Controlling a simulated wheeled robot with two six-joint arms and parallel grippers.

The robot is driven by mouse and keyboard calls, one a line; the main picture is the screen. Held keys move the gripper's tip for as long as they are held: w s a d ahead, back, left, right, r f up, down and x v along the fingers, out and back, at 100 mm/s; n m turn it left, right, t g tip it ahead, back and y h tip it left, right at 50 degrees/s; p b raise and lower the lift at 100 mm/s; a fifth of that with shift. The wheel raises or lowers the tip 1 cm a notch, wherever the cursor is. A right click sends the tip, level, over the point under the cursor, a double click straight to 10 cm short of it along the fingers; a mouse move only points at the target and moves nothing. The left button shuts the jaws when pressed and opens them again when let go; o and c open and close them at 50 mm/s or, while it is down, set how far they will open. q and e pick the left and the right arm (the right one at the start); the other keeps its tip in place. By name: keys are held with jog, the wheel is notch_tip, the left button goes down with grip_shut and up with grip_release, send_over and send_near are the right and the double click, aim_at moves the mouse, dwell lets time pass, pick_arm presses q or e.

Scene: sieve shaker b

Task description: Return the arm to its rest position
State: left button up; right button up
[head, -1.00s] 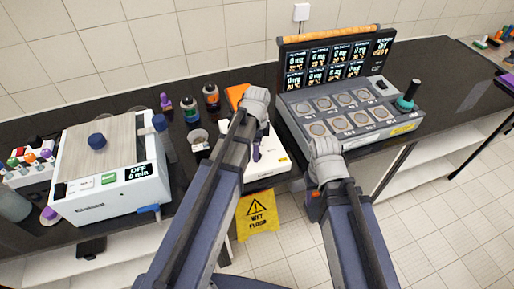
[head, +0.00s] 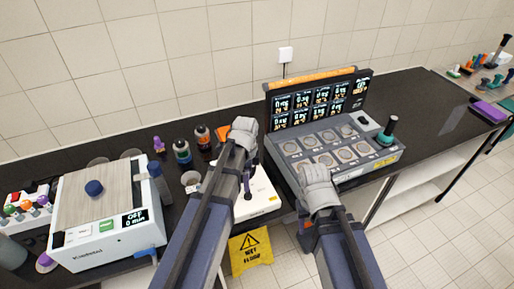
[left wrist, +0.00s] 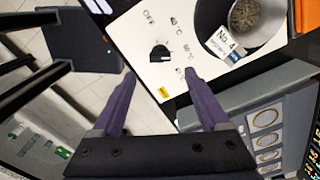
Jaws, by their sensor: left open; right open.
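My left arm (head: 205,215) reaches in from the lower left of the head view, over a white hot plate (head: 264,203). In the left wrist view my left gripper (left wrist: 158,73) is open and empty, its two purple fingers apart above the white plate (left wrist: 143,25) with its black dial (left wrist: 159,53). My right arm (head: 342,245) reaches up toward the front of a grey multi-well unit (head: 352,177). My right gripper (head: 306,234) is by the unit's front left corner, open, largely hidden by its own wrist.
A white shaker box (head: 108,222) stands at left and bottles (head: 182,151) stand behind. A round dish with grains bears a "No. 4" tag (left wrist: 225,44). A yellow wet-floor sign (head: 250,250) stands below. The black bench (head: 430,115) has free room at right.

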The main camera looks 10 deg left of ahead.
pick_arm(q)
jog(key=s+d+f+n+b, duration=0.3)
jog(key=s+d+n, duration=0.2)
jog(key=s+n, duration=0.1)
jog(key=s+d+f+n+y+b, duration=0.1)
jog(key=s+d+f+n+b, duration=0.3)
jog(key=s, duration=0.4)
jog(key=shift+s+d+n, duration=0.2)
jog(key=shift+d+n, duration=0.55)
jog(key=shift+n, duration=0.45)
